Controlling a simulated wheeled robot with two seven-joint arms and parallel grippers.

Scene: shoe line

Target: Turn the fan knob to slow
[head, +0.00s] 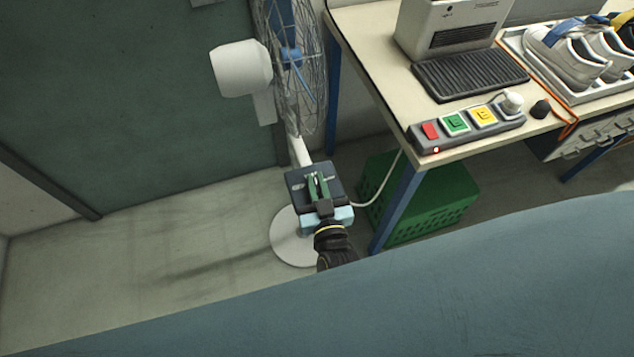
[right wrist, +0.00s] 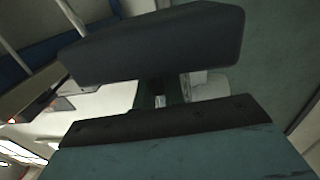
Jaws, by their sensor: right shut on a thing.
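The standing fan is at the upper middle of the head view, with a wire cage (head: 303,75), a white motor housing (head: 241,67), a pole (head: 299,150) and a round white base (head: 289,243). My right gripper (head: 317,186) is over the fan's pole, above the base. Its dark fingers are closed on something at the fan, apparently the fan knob. The knob is hidden between the fingers, so its setting cannot be read. In the right wrist view the two dark fingers of the gripper (right wrist: 165,92) face each other with a narrow gap. My left gripper is not in view.
A workbench (head: 375,45) stands to the right, carrying a button box (head: 468,125), a grey machine (head: 445,30) and a tray of shoes (head: 570,92). A green crate (head: 432,210) is under it. A white cable (head: 383,183) runs beside the fan. The floor at left is clear.

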